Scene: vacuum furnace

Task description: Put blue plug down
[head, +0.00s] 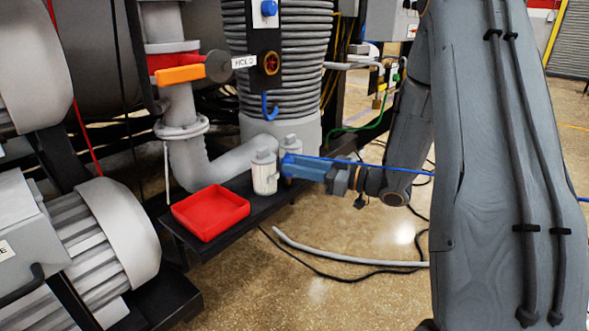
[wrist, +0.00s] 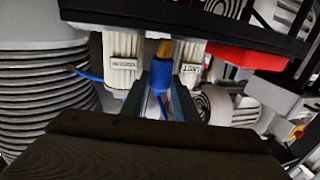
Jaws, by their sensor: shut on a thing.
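My gripper (head: 290,164) reaches in from the right, low over the black shelf, beside two white ribbed canisters. In the wrist view my gripper (wrist: 160,84) is shut on the blue plug (wrist: 160,77), which has a brass-coloured tip. The plug lies between the fingers, its tip pointing toward the gap between the left canister (wrist: 122,68) and the right canister (wrist: 190,62). One canister (head: 264,175) stands clear in the head view; the other is partly hidden behind my gripper. A blue cable (head: 350,163) runs right from the gripper area. I cannot tell whether the plug touches anything.
A red tray (head: 211,212) sits on the black shelf (head: 240,220), left of the canisters. A blue hook (head: 267,106) hangs below a valve panel on the ribbed column (head: 300,75). A grey pipe elbow (head: 215,165) stands behind. A motor (head: 95,235) is at left.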

